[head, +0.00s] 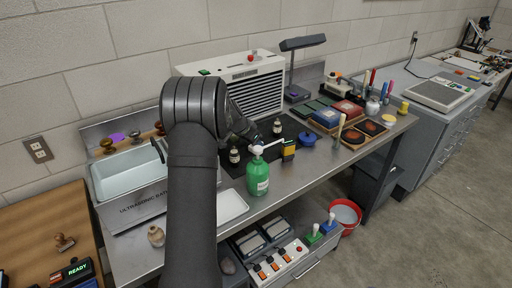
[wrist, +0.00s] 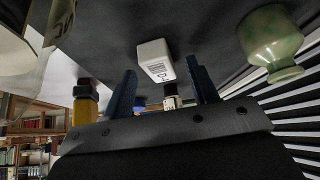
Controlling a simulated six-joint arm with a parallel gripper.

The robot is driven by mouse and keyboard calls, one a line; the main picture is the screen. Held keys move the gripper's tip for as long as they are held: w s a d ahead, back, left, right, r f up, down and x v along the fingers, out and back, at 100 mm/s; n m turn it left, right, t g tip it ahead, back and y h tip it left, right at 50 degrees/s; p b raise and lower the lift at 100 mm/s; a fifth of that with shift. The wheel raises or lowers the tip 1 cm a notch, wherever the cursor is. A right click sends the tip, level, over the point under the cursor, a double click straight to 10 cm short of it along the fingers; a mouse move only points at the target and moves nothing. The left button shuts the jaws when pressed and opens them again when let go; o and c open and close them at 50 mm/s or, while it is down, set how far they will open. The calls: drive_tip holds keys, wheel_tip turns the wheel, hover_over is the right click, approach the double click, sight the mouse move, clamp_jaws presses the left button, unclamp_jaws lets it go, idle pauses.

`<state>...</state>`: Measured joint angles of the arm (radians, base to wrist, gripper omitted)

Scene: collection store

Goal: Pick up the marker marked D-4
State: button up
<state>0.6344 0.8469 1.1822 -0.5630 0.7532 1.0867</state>
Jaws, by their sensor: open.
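A small white block with dark print (wrist: 154,58) stands on the dark surface in the wrist view, which appears upside down. Its print is too small to read for certain, so I cannot tell whether it says D-4. My gripper (wrist: 161,67) is open, with its two dark blue fingers spread on either side of the block's line of view. The block appears beyond the fingertips, and I see no contact. In the head view my gripper (head: 250,134) is partly hidden by my arm over the black mat, and I cannot make out the block there.
A green bottle with a white top (head: 258,176) stands close in front of my gripper. Dark bottles (head: 234,156), a yellow-and-black item (head: 288,150) and a blue pot (head: 307,139) are nearby. A pale green jar (wrist: 270,42) and louvres (wrist: 295,110) are at the wrist view's right.

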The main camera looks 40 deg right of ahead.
drive_tip(key=shift+d+f, duration=0.2)
drive_tip(key=shift+f, duration=0.1)
drive_tip(key=c, duration=1.1)
drive_tip(key=shift+r, duration=0.15)
